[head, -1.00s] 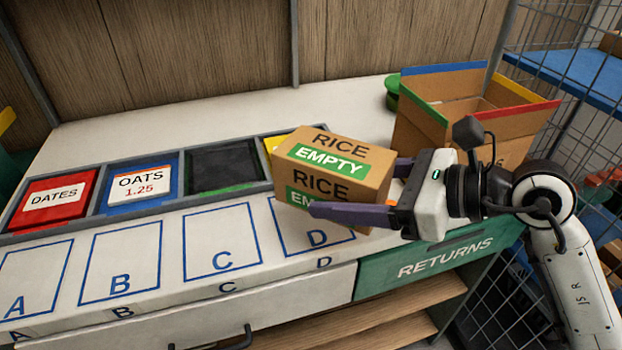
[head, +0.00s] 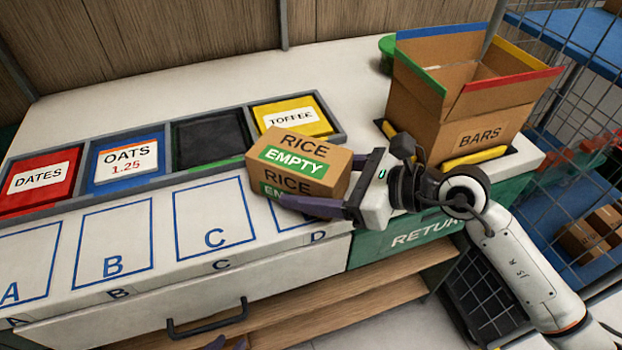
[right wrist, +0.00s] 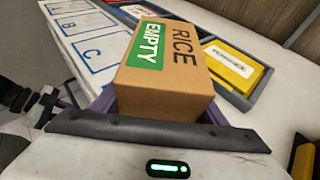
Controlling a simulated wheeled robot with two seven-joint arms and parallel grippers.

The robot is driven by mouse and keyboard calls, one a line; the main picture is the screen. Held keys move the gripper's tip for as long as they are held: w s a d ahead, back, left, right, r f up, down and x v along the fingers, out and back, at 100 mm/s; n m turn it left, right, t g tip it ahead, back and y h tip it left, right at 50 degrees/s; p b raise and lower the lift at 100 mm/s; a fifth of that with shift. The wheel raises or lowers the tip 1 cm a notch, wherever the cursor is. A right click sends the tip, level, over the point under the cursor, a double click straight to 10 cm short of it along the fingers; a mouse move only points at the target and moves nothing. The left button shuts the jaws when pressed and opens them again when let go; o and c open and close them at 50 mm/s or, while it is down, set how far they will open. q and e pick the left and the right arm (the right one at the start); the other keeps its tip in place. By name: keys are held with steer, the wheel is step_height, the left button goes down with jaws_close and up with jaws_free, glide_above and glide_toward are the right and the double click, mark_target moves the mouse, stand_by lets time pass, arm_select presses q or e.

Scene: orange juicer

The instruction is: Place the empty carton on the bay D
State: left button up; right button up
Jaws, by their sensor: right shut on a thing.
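The empty carton (head: 296,172) is a brown box marked RICE and EMPTY on green labels. My right gripper (head: 322,186) is shut on it from the right side, with purple fingers along its sides. The carton hides much of bay D (head: 290,222), a blue outlined area on the white counter; whether it touches the counter cannot be told. The carton (right wrist: 165,62) also fills the middle of the right wrist view. Of my left gripper (head: 226,343), only small purple tips show at the bottom edge.
Behind the bays is a grey tray row with dates (head: 40,182), oats (head: 125,160), a dark empty slot (head: 210,140) and toffee (head: 292,118). Bays A, B and C are bare. An open BARS box (head: 480,135) stands right, above the green RETURNS front (head: 400,240).

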mark_target(343, 185)
steer(key=shift+f, duration=0.25)
steer(key=o, duration=1.1)
steer(key=shift+c, duration=0.2)
arm_select(q)
steer(key=shift+w, duration=0.15)
arm_select(e)
steer(key=shift+r, duration=0.1)
arm_select(q)
steer(key=shift+r, duration=0.1)
arm_select(e)
steer(key=shift+r, duration=0.25)
steer(key=b+v, duration=0.1)
steer(key=v, duration=1)
steer(key=shift+s+d+b, duration=0.1)
steer(key=shift+d+b, duration=0.05)
steer(key=shift+b, duration=0.25)
arm_select(q)
steer(key=shift+w+d+f, duration=0.15)
steer(key=shift+d+f, duration=0.1)
steer(key=shift+f, duration=0.25)
arm_select(e)
steer(key=shift+s+d+r, duration=0.15)
steer(key=shift+d+r, duration=0.05)
steer(key=shift+d, duration=0.05)
